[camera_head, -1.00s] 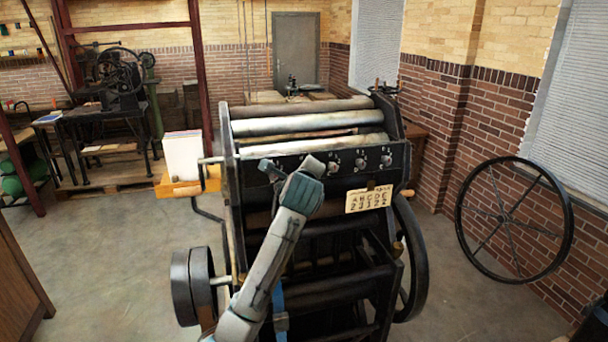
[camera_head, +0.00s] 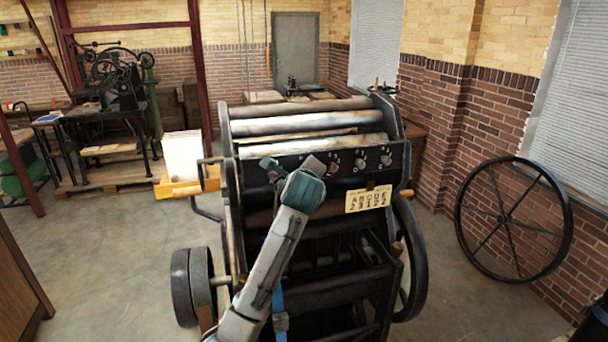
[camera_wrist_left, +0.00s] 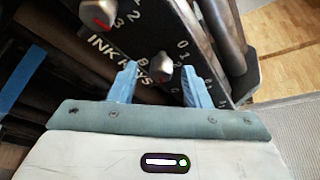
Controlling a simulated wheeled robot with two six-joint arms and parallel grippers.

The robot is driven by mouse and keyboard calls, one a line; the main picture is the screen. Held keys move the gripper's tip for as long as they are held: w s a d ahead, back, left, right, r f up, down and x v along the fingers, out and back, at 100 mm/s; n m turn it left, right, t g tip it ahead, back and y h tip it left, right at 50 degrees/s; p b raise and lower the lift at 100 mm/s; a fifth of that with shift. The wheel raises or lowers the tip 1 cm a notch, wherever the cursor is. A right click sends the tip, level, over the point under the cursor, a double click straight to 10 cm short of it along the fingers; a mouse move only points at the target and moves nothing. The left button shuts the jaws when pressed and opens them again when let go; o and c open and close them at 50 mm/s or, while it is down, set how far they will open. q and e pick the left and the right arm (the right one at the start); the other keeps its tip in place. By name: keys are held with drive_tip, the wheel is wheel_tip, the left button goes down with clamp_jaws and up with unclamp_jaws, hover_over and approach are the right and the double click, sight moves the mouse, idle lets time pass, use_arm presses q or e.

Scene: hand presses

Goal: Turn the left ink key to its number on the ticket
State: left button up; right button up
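The black ink key panel (camera_head: 400,156) runs across the front of the press, with several silvery keys at its right part. My left gripper (camera_head: 292,166) is in front of its left part and hides the keys there. In the left wrist view, the open left gripper (camera_wrist_left: 158,70) has a silvery key with a red mark (camera_wrist_left: 163,67) between its fingertips, with gaps visible on both sides. Another key with a red mark (camera_wrist_left: 97,13) is at the upper left. White dial numbers and "INK KEYS" lettering show. The cream ticket (camera_head: 368,198) carries letters over digits, too small to read surely.
Rollers (camera_head: 300,123) lie above the panel. A spoked handwheel (camera_head: 514,218) leans by the brick wall at right. White paper (camera_head: 182,156) stands on an orange tray left of the press. The floor at left front is clear.

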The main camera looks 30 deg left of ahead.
use_arm(q)
drive_tip(key=b+v, duration=0.4)
drive_tip(key=v, duration=0.6)
drive_tip(key=shift+s+d, duration=0.2)
drive_tip(key=shift+s, duration=0.1)
drive_tip(key=shift+r, duration=0.1)
